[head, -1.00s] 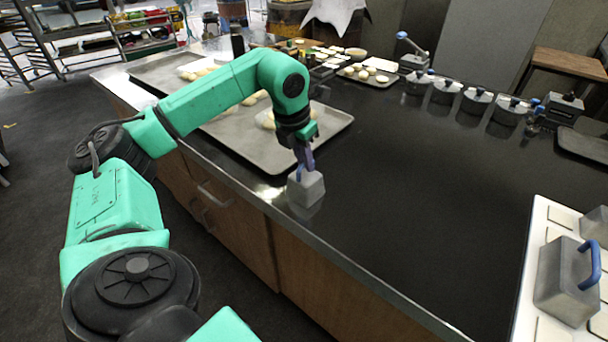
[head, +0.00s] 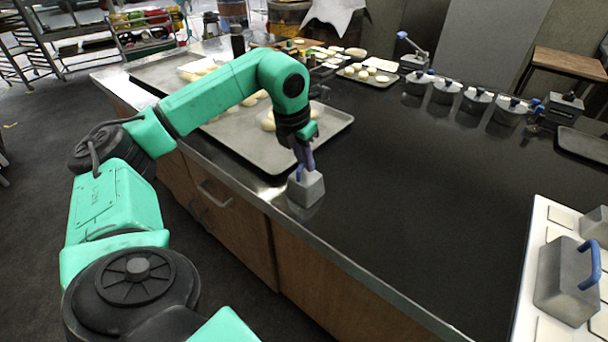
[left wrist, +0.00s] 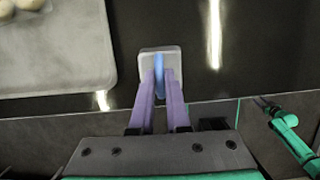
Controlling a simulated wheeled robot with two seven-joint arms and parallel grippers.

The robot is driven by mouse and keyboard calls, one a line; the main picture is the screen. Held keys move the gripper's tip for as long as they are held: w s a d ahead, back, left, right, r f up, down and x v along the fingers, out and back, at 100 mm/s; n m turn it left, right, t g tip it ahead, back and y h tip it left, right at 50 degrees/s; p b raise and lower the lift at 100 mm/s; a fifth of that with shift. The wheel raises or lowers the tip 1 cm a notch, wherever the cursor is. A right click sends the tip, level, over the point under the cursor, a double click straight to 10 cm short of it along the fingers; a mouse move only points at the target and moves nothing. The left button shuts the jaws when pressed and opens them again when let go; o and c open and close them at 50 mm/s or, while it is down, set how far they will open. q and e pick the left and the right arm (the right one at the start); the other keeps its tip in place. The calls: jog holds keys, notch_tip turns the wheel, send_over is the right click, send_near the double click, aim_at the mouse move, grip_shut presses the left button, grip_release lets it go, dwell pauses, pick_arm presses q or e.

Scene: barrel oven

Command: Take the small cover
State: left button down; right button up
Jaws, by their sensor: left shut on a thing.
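The small cover (head: 305,189) is a grey metal block with a blue handle. It is at the left edge of the dark counter, just in front of a baking tray, and looks upright. My left gripper (head: 302,165) comes down from above and is shut on the blue handle. In the left wrist view the cover (left wrist: 174,62) lies beyond the purple fingers (left wrist: 160,85), with the blue handle between them. Whether the cover's base touches the counter is hard to tell.
A baking tray (head: 250,145) with dough balls lies behind the cover. A larger grey cover (head: 567,280) with a blue handle stands on a white tiled surface (head: 525,270) at the right. Several metal pots (head: 446,92) line the far edge. The middle of the dark counter (head: 420,190) is clear.

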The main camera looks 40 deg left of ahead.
dwell(0.4)
pick_arm(q)
jog(key=w+p+v, duration=0.2)
jog(key=p+v, duration=0.9)
jog(key=shift+w+r, duration=0.35)
jog(key=shift+r, duration=0.35)
jog(key=shift+f, duration=0.1)
